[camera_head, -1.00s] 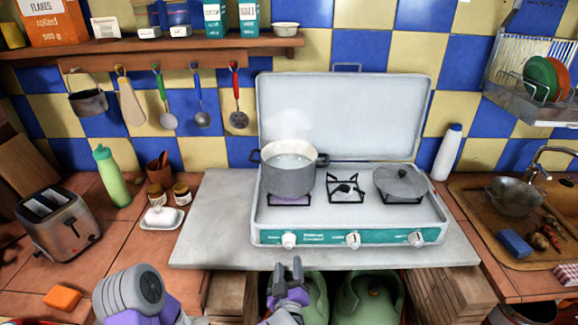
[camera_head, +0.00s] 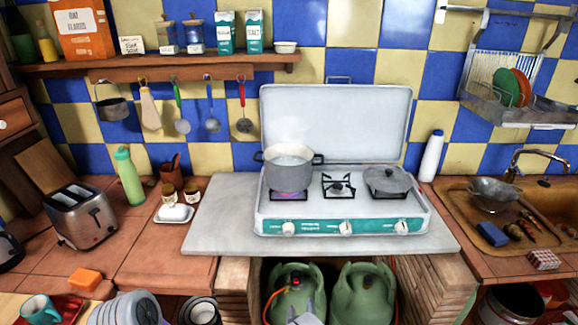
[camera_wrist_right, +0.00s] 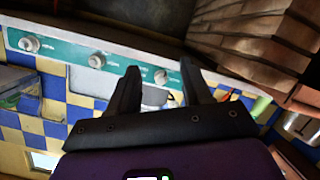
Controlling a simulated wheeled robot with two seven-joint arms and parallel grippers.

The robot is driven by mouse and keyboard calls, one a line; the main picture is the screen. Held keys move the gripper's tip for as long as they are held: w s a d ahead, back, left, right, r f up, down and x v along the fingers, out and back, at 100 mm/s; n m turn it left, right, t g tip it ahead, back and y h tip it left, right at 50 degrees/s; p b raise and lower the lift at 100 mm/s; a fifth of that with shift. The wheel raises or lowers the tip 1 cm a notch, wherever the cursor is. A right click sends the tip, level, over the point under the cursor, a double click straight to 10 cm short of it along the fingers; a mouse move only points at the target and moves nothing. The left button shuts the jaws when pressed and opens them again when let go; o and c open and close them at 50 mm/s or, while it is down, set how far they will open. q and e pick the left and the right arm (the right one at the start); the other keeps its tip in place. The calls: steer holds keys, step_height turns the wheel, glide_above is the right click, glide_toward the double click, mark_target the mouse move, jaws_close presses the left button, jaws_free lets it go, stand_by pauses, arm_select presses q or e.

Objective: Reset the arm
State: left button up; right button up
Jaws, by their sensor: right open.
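My right gripper shows in the right wrist view (camera_wrist_right: 160,82) with its two dark fingers apart and nothing between them. In the head view only a small grey piece of it (camera_head: 307,318) shows at the bottom edge, in front of the green gas bottles, and its fingers are hard to make out. A rounded grey part of my arm (camera_head: 138,308) shows at the lower left. My left gripper is not in view.
A camping stove (camera_head: 345,227) with a pot (camera_head: 289,173) and a lidded pan (camera_head: 386,181) stands on the grey slab (camera_head: 215,225). Green gas bottles (camera_head: 363,295) stand below. A toaster (camera_head: 82,213) is left; a sink (camera_head: 460,205) is right. The slab's front left is bare.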

steer(key=s+d+f+m+g, duration=0.2)
steer(key=s+d+f+g, duration=0.15)
steer(key=f, duration=0.35)
steer(key=s+d+f+m+g, duration=0.1)
steer(key=s+d+f+g, duration=0.25)
steer(key=f, duration=0.45)
steer(key=s+f+m+g+y, duration=0.2)
steer(key=s+g, duration=0.1)
steer(key=s, duration=0.5)
steer(key=s+f+m+g+y, duration=0.2)
steer(key=s+f+g, duration=0.1)
steer(key=s, duration=0.5)
steer(key=shift+s+a+f+m+g+y, duration=0.3)
steer(key=shift+a+f+g+y, duration=0.1)
steer(key=shift+g, duration=0.3)
